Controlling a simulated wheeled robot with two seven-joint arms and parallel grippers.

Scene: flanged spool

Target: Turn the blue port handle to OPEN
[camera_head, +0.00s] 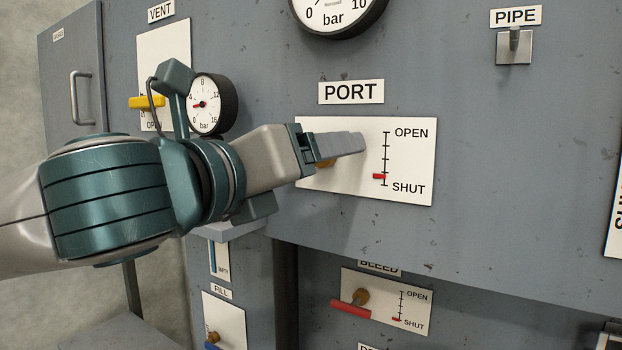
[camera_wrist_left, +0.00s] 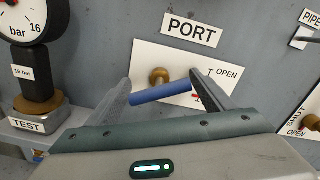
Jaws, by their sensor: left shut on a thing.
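The blue port handle (camera_wrist_left: 160,93) shows in the left wrist view, lying nearly level with its right end slightly higher, in front of a brass hub (camera_wrist_left: 158,76). My left gripper (camera_wrist_left: 163,92) is shut on it, with one finger at each side. In the head view my left gripper (camera_head: 345,145) reaches in from the left over the white PORT plate (camera_head: 412,160) and hides the blue handle; only a bit of brass shows below the fingers. The red pointer (camera_head: 379,176) on the PORT scale is near the SHUT end. My right gripper is not in view.
A pressure gauge (camera_head: 335,12) is above the PORT label, and a smaller gauge (camera_head: 205,104) is behind my left arm. The yellow VENT handle (camera_head: 147,103) is at left. The red BLEED handle (camera_head: 350,309) is below.

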